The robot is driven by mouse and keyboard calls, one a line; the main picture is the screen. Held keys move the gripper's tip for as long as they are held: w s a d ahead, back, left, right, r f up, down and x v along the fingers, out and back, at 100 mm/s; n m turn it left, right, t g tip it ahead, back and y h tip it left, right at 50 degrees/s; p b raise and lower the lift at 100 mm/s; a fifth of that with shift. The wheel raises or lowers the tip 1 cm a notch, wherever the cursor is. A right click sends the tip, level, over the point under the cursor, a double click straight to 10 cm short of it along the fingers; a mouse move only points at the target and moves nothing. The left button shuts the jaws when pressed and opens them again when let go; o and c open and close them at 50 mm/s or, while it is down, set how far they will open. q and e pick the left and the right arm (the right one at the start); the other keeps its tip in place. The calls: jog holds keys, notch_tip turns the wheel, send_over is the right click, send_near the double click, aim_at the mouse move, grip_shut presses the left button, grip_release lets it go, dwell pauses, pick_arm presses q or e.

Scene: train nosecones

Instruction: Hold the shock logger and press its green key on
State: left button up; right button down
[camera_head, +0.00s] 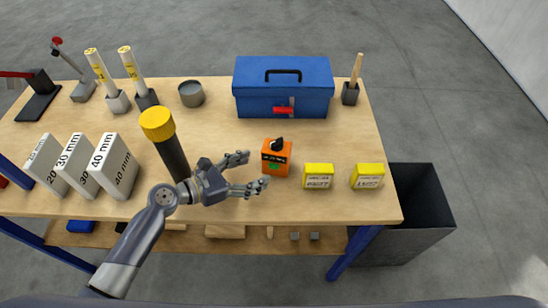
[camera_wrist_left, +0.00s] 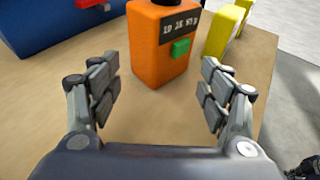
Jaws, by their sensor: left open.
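The shock logger is an orange box (camera_head: 276,157) with a black knob on top, a dark label and a green key (camera_head: 274,166) on its front. It stands upright on the wooden table (camera_head: 225,222).
Two yellow boxes (camera_head: 318,176) (camera_head: 367,176) stand right of the logger. A blue toolbox (camera_head: 283,92) is behind it. A black post with yellow cap (camera_head: 157,124) stands close to my left arm. White blocks (camera_head: 113,168) are at left. A dark bin (camera_head: 420,205) stands beyond the right edge.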

aim_at(265, 167)
pick_arm(q)
jog(key=x, duration=0.3)
jog(key=shift+w+d+f+b, duration=0.1)
jog(key=shift+d+b, duration=0.1)
jog(key=shift+b, duration=0.2)
jog(key=x, duration=0.2)
jog(key=shift+w+d, duration=0.2)
jog(key=shift+d, duration=0.15)
jog(key=shift+w+d+f, duration=0.15)
jog(key=shift+d, duration=0.1)
jog(key=shift+w+d+f, duration=0.1)
jog(key=shift+w+d, duration=0.05)
jog(key=shift+d, duration=0.05)
jog(key=c, duration=0.7)
jog(key=shift+c, duration=0.4)
pick_arm(e)
jog(key=shift+w+d+f, duration=0.15)
jog(key=shift+d+f, duration=0.45)
jog(key=shift+d, duration=0.25)
jog(key=shift+w+a, duration=0.1)
jog(key=shift+a, duration=0.2)
